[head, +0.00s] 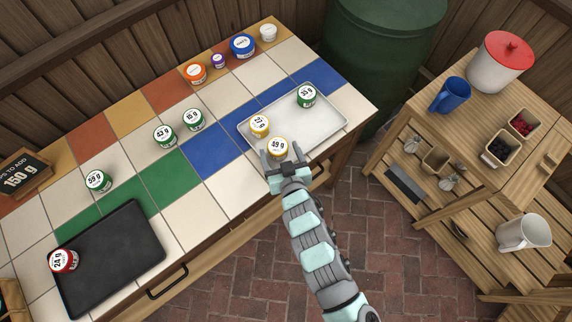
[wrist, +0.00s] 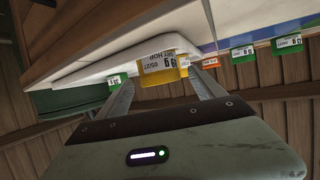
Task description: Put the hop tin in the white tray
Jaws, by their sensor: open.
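The white tray (head: 322,132) lies at the right end of the tiled table. In it stand a green-labelled tin marked 35 g (head: 306,96), a yellow-labelled tin (head: 260,125) and, at its near edge, a second yellow-labelled tin (head: 278,147), whose number is hard to read. My gripper (head: 279,162) is open at this near yellow tin. In the wrist view, a yellow tin lettered HOP (wrist: 160,65) shows between the spread fingers of my gripper (wrist: 162,78), beside the white tray's edge (wrist: 95,65). Whether the fingers touch it is unclear.
Several green tins (head: 98,181) stand on the tiles. Orange (head: 195,73), purple (head: 218,61), blue (head: 243,46) and white (head: 268,33) containers line the back. A sign (head: 24,172) reads 150 g.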

